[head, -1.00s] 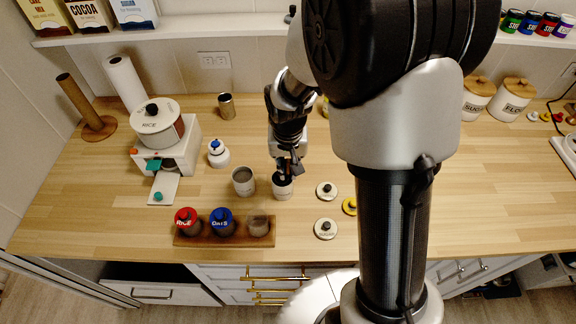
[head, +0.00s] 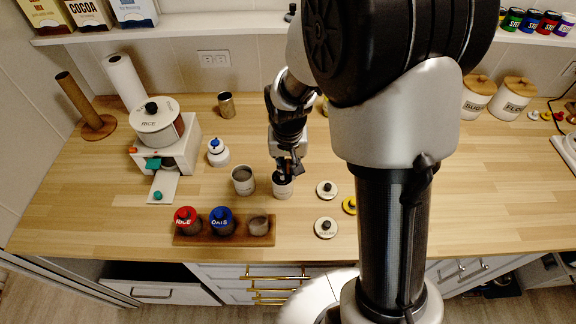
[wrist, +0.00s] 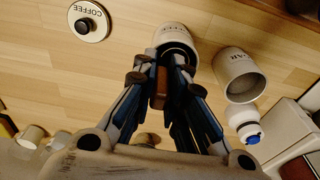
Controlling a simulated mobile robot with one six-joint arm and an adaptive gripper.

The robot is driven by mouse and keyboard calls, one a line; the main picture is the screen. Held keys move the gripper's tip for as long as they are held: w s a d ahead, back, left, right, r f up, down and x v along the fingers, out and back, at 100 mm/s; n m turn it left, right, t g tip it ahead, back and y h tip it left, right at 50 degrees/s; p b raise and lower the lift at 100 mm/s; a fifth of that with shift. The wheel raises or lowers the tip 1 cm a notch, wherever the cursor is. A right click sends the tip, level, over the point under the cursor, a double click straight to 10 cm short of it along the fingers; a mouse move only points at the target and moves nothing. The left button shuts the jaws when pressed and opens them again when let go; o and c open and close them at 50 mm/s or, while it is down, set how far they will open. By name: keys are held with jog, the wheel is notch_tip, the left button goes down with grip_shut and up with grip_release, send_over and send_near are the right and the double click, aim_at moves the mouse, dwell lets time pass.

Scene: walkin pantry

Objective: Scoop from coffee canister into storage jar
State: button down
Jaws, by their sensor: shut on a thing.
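The coffee canister (head: 283,189) is a pale, open, upright cylinder on the counter; in the wrist view its rim and COFFEE label (wrist: 177,31) show beyond my fingers. My gripper (head: 289,168) is right above its mouth, with the fingers shut on a brown scoop handle (wrist: 160,88). The scoop's bowl is hidden by the fingers and the canister, so I cannot see what it holds. An open glass jar (head: 259,226), likely the storage jar, stands in the right place of a wooden rack (head: 190,241), in front and left of the canister.
A second open canister (head: 243,181) stands close left of the coffee canister. Rice (head: 186,219) and oats (head: 221,220) jars with lids fill the rack's other places. Loose lids (head: 326,190) lie to the right. A white dispenser (head: 186,150) and a blue-topped bottle (head: 218,153) stand left.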

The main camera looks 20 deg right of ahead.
jog(key=shift+r, duration=0.1)
jog(key=shift+r+p, duration=2.55)
jog(key=shift+r, duration=0.7)
